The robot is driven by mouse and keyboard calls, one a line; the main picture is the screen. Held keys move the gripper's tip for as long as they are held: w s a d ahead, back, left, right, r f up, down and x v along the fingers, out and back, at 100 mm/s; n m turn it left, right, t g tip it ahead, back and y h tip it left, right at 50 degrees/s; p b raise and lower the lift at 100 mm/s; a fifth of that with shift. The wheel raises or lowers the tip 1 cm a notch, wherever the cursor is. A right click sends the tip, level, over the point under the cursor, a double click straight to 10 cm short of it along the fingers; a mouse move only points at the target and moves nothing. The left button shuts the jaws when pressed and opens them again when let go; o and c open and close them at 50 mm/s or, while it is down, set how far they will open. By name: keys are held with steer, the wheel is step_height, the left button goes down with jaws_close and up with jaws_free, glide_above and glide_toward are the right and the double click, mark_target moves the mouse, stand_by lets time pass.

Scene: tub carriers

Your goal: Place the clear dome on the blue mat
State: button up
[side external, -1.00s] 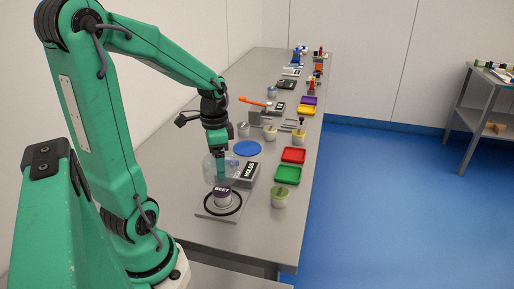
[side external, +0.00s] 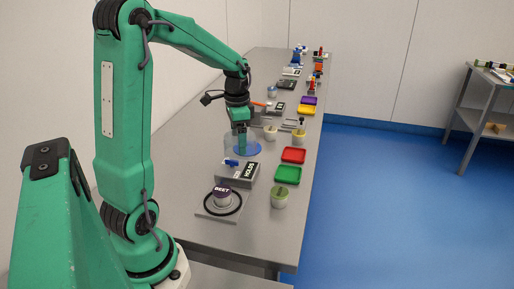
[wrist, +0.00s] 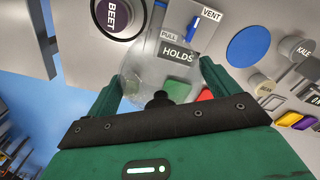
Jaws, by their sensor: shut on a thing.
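The clear dome (wrist: 143,68) is see-through, and my gripper (wrist: 160,98) is shut on it at its dark knob. In the side external view my gripper (side external: 241,152) points down and the dome (side external: 230,147) overlaps the blue mat (side external: 258,149). The gap between dome and mat cannot be judged there. In the wrist view the round blue mat (wrist: 248,46) lies right of the dome, not under its outline. The dome's rim is hard to make out.
A grey box marked HOLDS (side external: 238,174) with a blue lever stands in front of the mat. Nearer is a purple-topped BEET tub (side external: 222,194) in a black ring. Small pots (side external: 270,133) stand behind right, red (side external: 293,155) and green (side external: 287,174) trays to the right.

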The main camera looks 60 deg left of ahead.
steer(key=w+a, duration=0.3)
steer(key=w, duration=0.4)
steer(key=w+a+f, duration=0.1)
steer(key=w+a, duration=0.3)
steer(key=w, duration=0.3)
steer(key=shift+w+a+f, duration=0.15)
steer(key=shift+w+a, duration=0.05)
steer(key=shift+a, duration=0.1)
steer(key=shift+a, duration=0.1)
steer(key=s+a+f, duration=0.2)
steer(key=a+f, duration=0.5)
steer(key=a, duration=0.4)
steer(key=shift+a, duration=0.2)
steer(key=shift+f, duration=2.05)
steer(key=shift+f, duration=0.15)
steer(key=o, duration=0.9)
steer(key=shift+o, duration=0.2)
